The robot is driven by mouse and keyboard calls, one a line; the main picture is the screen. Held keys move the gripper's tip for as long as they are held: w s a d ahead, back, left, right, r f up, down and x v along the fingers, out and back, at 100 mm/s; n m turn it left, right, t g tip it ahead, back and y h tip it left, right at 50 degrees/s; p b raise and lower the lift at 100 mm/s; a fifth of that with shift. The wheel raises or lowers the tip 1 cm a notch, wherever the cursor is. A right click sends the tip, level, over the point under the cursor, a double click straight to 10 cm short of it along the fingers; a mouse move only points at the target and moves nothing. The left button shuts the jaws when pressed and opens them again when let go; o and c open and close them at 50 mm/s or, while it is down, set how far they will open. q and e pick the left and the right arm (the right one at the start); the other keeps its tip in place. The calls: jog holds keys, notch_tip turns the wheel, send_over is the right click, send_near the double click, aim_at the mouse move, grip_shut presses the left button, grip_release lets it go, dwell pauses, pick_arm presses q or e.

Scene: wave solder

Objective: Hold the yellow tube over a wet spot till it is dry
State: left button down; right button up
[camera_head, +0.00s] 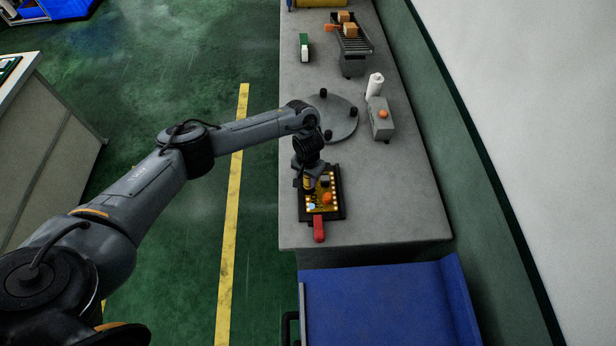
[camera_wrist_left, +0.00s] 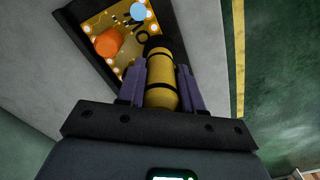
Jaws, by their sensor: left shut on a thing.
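My left gripper (camera_head: 309,186) is shut on a yellow tube (camera_wrist_left: 161,82), which has black bands and a dark tip. In the left wrist view the tube stands between the two purple-grey fingers (camera_wrist_left: 160,88). Its dark tip points at a yellow circuit board in a black frame. The board (camera_head: 316,200) lies near the front of the grey bench in the head view. A pale blue wet spot (camera_wrist_left: 138,11) shows on the board, just beyond the tube's tip. An orange round part (camera_wrist_left: 108,42) sits on the board beside it. My right gripper is not in view.
A red handle (camera_head: 319,229) sticks out from the frame's front. Behind it are a round grey plate (camera_head: 337,122) with black knobs, a grey box with an orange button (camera_head: 382,118), a white roll (camera_head: 374,86) and a small conveyor (camera_head: 352,45). A blue cart (camera_head: 390,300) stands in front.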

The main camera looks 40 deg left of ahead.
pick_arm(q)
jog(key=shift+p, duration=0.4)
jog(key=shift+f, duration=0.1)
dwell(0.5)
dwell(0.8)
notch_tip(320, 180, up, 3)
jog(key=p, duration=0.4)
jog(key=shift+r, duration=0.2)
notch_tip(320, 180, up, 5)
jog(key=p, duration=0.5)
jog(key=shift+f, duration=0.15)
dwell(0.7)
